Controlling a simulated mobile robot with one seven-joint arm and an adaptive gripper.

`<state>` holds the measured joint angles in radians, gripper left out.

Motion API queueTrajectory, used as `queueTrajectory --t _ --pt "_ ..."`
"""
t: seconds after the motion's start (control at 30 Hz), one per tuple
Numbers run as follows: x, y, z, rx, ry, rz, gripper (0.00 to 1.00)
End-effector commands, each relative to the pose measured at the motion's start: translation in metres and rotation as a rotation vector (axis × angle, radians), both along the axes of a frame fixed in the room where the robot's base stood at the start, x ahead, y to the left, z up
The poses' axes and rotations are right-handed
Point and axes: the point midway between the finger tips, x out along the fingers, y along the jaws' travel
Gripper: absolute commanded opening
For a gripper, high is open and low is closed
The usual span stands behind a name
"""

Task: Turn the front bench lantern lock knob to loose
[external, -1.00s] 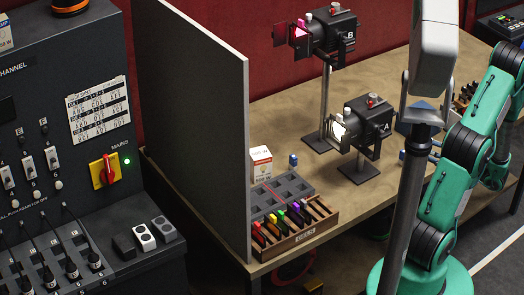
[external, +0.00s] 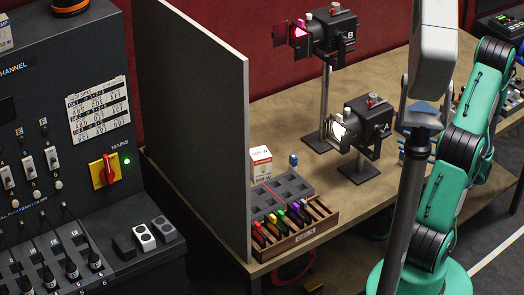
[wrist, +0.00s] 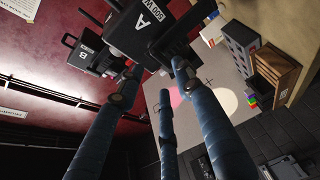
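The front bench lantern (external: 362,125), a black lamp with a lit white lens, stands on a short stand on the bench. Small red and pale knobs (external: 372,100) show on its top. Which is the lock knob, and its setting, I cannot tell. In the wrist view the lantern marked A (wrist: 150,25) is close ahead of my gripper (wrist: 158,82). Its blue fingers are spread apart with nothing between them. Contact with the lantern cannot be made out. In the external view my gripper is largely hidden behind a grey column, to the right of the lantern.
A second lantern marked B (external: 328,35) stands behind on a taller stand. A grey partition (external: 195,120) closes the bench's left side. A rack of coloured gels (external: 295,232), a grey tray (external: 290,187) and a lamp box (external: 261,163) occupy the near end.

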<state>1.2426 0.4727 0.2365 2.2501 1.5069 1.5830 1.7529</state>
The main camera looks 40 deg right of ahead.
Motion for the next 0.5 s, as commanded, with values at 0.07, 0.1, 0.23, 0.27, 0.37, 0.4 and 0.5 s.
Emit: queueTrajectory --t 0.07,0.1,0.23,0.27,0.37,0.4,0.5 --pt "0.010 0.005 -0.001 0.000 0.000 0.002 0.35" --pt "0.014 0.007 -0.001 0.000 0.000 0.003 0.35" --pt "0.029 0.013 -0.001 0.000 0.001 0.003 0.35" --pt "0.032 0.014 -0.001 0.000 0.001 0.003 0.35" --pt "0.043 0.019 -0.001 0.000 0.001 0.003 0.35" --pt "0.046 0.020 -0.001 0.000 0.001 0.002 0.35" --pt "0.055 0.023 0.000 0.000 0.001 0.002 0.35"
